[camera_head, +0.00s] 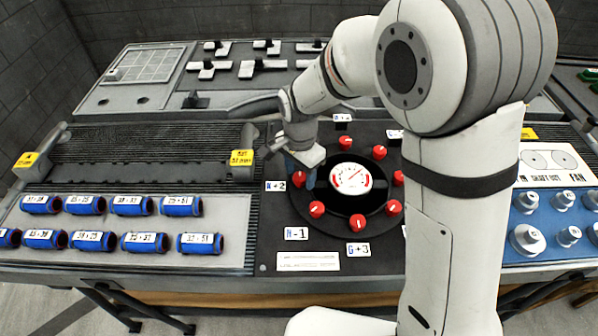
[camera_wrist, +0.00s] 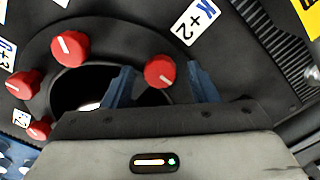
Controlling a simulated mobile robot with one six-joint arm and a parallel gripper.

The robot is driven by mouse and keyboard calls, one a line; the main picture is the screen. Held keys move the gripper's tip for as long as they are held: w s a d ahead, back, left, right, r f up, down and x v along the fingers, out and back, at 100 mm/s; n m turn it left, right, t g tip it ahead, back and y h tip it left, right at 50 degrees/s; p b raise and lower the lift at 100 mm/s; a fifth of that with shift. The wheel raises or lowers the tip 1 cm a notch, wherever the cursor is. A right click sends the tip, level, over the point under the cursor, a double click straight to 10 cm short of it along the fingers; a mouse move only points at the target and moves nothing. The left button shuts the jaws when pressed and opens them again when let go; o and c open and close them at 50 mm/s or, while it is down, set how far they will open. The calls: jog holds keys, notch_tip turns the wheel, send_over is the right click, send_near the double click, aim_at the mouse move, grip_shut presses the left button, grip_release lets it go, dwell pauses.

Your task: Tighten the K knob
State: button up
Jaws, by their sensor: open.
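The K knob (camera_wrist: 160,72) is a red round knob with a white pointer line. It shows in the wrist view beside a white label reading K+2 (camera_wrist: 197,22). My gripper (camera_wrist: 163,82) is open, with one blue finger on each side of this knob in the picture. I cannot tell whether the fingers touch it or how far down they reach. In the head view my gripper (camera_head: 300,172) is over the left side of the round black dial plate (camera_head: 337,225), and its body largely hides the K knob.
Other red knobs, such as the N knob (camera_head: 317,209) and G knob (camera_head: 358,222), ring a white gauge (camera_head: 351,179) close by. Blue cylinders (camera_head: 132,205) lie on the left tray. A blue panel (camera_head: 550,228) with grey knobs is at right.

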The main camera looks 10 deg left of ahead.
aim_at(300, 176)
notch_tip(300, 176, up, 8)
jog(key=shift+f, duration=0.2)
dwell(0.4)
jog(key=s+d+r+n+t, duration=0.1)
jog(key=s+d+r+n, duration=0.15)
jog(key=d, duration=0.55)
jog(key=s+d+r+n, duration=0.1)
jog(key=s+d+r, duration=0.15)
jog(key=d, duration=0.65)
jog(key=s+d+n+t, duration=0.1)
jog(key=s+d+n, duration=0.2)
jog(key=s+d, duration=0.5)
jog(key=shift+s+d+r+t, duration=0.2)
jog(key=shift+s+d+t, duration=0.1)
jog(key=shift+d, duration=0.6)
